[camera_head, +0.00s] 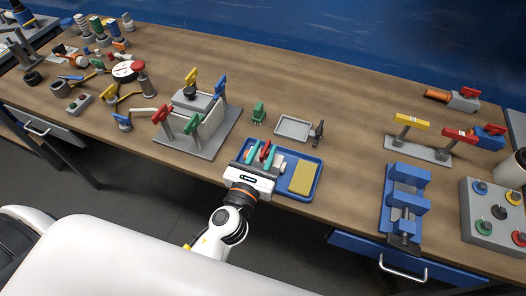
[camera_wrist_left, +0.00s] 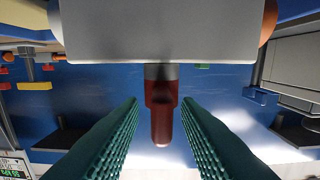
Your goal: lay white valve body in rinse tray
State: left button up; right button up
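The blue rinse tray (camera_head: 320,172) lies at the table's front edge in the head view, with a yellow sponge (camera_head: 301,178) in its right part. My left gripper (camera_head: 262,153) is over the tray's left part, its teal fingers apart. A white valve body (camera_head: 281,161) with a red handle shows beside and between the fingers, partly hidden. In the left wrist view the pale body (camera_wrist_left: 160,30) fills the top, and its dark red handle (camera_wrist_left: 162,112) stands between the fingertips with a gap on each side. Whether the body touches the tray floor is unclear. My right gripper is out of view.
A grey stand with coloured clamps (camera_head: 190,142) is left of the tray. A small grey dish (camera_head: 293,128) and a green piece (camera_head: 258,112) are behind it. A blue vise (camera_head: 405,200) and a grey panel box (camera_head: 492,215) stand right. The table between tray and vise is clear.

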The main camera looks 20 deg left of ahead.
pick_arm(q)
jog(key=shift+r, duration=0.25)
jog(key=shift+s+b, duration=3.2)
jog(key=shift+s, duration=2.8)
jog(key=s+f+n+g, duration=0.3)
jog(key=f+n, duration=0.5)
jog(key=f, duration=1)
jog(key=s+f+n+g, duration=0.2)
jog(key=f+n+g, duration=0.4)
jog(key=f, duration=1.3)
jog(key=s+a+f+n+g, duration=0.4)
jog(key=s+a+f+n, duration=0.1)
jog(key=s+f+n, duration=0.5)
jog(key=s+a+f+n+g, duration=0.4)
jog(key=s+f+n, duration=0.5)
jog(key=f+n, duration=0.1)
jog(key=shift+s+a+y, duration=0.3)
jog(key=shift+s+a, duration=0.05)
jog(key=shift+s, duration=0.05)
